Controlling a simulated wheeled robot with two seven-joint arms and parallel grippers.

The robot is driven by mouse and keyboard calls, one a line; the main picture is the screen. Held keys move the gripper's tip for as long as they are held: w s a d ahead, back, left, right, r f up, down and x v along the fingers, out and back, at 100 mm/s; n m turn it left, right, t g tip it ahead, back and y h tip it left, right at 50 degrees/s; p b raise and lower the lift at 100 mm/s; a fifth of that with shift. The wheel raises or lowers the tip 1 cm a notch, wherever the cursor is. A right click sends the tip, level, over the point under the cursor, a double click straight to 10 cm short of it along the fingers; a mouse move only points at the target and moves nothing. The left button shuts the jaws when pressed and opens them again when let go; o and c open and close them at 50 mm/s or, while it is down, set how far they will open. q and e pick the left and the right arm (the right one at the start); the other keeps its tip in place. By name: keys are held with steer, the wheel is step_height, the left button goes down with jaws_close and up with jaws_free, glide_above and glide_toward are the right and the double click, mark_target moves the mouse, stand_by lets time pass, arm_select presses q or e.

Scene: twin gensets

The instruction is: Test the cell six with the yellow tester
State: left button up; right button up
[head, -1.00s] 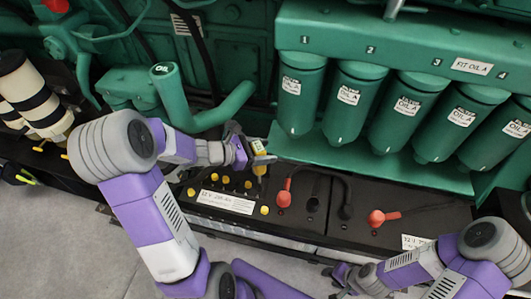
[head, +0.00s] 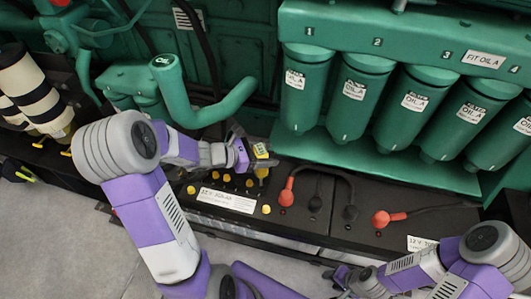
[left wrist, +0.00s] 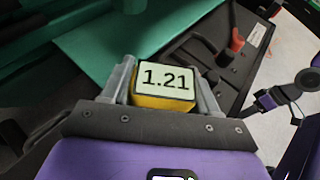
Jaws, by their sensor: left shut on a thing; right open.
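The yellow tester (head: 261,151) is held in my left gripper (head: 250,155), over the back right part of the left battery (head: 285,222). In the left wrist view the tester (left wrist: 164,103) sits between the two fingers, and its display reads 1.21. Yellow caps (head: 249,183) dot the battery top; a white label (head: 227,201) lies among them. The tester's lower end and the cell beneath it are too small to make out. My right gripper (head: 342,280) is open and empty at the lower right, in front of the batteries.
A red terminal clamp (head: 287,192) and a black cable stand just right of the tester. A second battery (head: 440,215) with another red clamp (head: 381,218) is further right. Green oil filters (head: 356,98) and a green pipe (head: 185,105) hang close behind.

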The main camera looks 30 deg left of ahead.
mark_target(263, 149)
arm_select(q)
steer(key=shift+f+b, duration=0.6)
steer(key=shift+f, duration=0.1)
stand_by(2.0)
steer(key=shift+r, duration=0.1)
step_height(263, 149, up, 4)
steer(key=p, duration=0.3)
steer(key=shift+r+p, duration=0.15)
steer(key=shift+p, duration=0.25)
steer(key=shift+s, duration=0.35)
steer(key=s+d+b, duration=0.3)
steer(key=s+b, duration=0.6)
steer(key=s, duration=0.3)
steer(key=shift+r+b, duration=0.2)
steer(key=shift+b, duration=0.2)
stand_by(1.3)
